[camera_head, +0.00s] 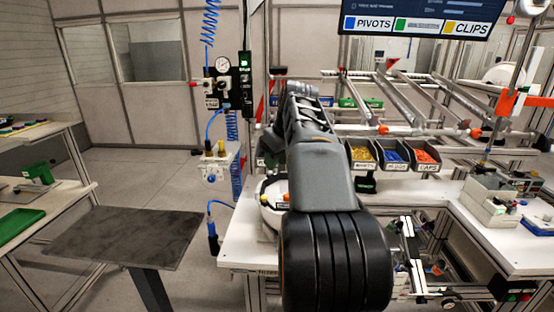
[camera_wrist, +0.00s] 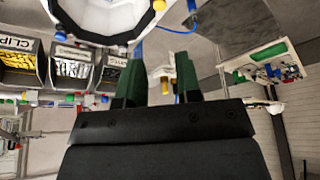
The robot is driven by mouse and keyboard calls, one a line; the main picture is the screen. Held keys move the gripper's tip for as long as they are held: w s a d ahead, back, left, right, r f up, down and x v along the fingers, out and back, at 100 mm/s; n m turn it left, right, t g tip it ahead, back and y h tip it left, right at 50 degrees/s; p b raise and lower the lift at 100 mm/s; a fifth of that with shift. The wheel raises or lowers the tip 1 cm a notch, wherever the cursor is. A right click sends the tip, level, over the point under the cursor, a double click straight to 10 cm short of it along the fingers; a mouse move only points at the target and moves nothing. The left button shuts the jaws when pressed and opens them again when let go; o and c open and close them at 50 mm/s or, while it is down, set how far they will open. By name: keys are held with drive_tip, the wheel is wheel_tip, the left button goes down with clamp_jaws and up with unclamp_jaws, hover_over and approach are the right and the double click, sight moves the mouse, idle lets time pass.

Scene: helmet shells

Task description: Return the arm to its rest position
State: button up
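My arm (camera_head: 325,190) stretches forward over the white workbench in the head view and hides most of what lies behind it. My gripper is not clearly visible there. In the wrist view my gripper (camera_wrist: 160,66) shows two dark green fingers standing apart, with nothing held between them. A white helmet shell with a dark rim (camera_wrist: 105,18) is at the top of the wrist view, beyond the fingertips and apart from them. In the head view a white rounded object, likely the same shell (camera_head: 268,203), is partly hidden behind my arm on the bench.
Bins of yellow, blue and orange parts (camera_head: 395,155) stand at the back of the workbench (camera_head: 245,243). A pneumatic post with blue hoses (camera_head: 222,120) rises left of my arm. A dark table (camera_head: 125,236) stands at the left, with open floor behind it.

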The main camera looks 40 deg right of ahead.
idle(0.5)
drive_tip(key=s+a+f+m, duration=0.1)
drive_tip(key=a+f+m, duration=0.25)
drive_tip(key=f, duration=0.55)
drive_tip(key=s+a+f+n, duration=0.1)
drive_tip(key=s+a+f, duration=0.4)
drive_tip(key=a, duration=0.5)
drive_tip(key=s+a+f+n, duration=0.2)
drive_tip(key=s+a+f, duration=0.3)
drive_tip(key=a, duration=0.5)
drive_tip(key=shift+s, duration=0.35)
